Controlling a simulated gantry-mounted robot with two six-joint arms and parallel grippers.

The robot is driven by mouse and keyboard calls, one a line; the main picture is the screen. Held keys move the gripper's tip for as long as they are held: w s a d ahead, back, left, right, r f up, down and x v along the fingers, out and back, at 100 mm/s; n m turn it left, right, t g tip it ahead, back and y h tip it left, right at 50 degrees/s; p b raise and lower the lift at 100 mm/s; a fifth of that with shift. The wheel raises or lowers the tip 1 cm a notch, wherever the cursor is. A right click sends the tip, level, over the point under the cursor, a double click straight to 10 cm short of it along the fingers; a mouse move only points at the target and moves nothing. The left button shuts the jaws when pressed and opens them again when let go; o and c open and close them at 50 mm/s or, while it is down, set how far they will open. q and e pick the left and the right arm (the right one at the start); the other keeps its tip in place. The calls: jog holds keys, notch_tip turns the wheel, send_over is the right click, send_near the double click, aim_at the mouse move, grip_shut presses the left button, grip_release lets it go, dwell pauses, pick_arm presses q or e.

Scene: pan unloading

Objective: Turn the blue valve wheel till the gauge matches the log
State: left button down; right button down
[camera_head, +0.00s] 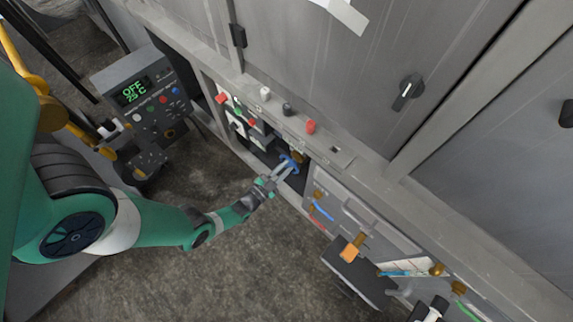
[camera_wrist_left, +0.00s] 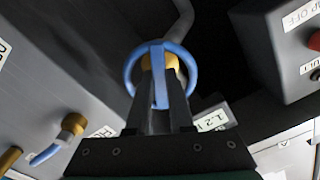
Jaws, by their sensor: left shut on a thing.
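The blue valve wheel (camera_head: 289,164) sits in the dark opening of the grey cabinet, near the middle of the head view. In the left wrist view the blue wheel (camera_wrist_left: 191,70) is a ring with a spoke, in front of a brass stem (camera_wrist_left: 164,60). My left gripper (camera_head: 282,171) reaches in from the left and is shut on the wheel; its fingers (camera_wrist_left: 158,98) are at the spoke. A small label reading about "1.2" (camera_wrist_left: 212,121) shows beside the fingers, partly cut off. I cannot make out a gauge dial or the log. My right gripper is not in view.
A control box with a green display (camera_head: 133,91) stands at the left. Red, white and black knobs (camera_head: 287,109) line the ledge above the wheel. Brass fittings and an orange-handled part (camera_head: 352,249) stick out at the lower right.

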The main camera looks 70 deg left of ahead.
pick_arm(q)
jog(key=shift+m, duration=3.1)
jog(key=c, duration=0.8)
grip_release()
jog(key=p+v, duration=0.1)
jog(key=v, duration=1)
jog(key=shift+s+d+p, duration=0.15)
jog(key=shift+s+p, duration=0.15)
jog(key=shift+p, duration=0.1)
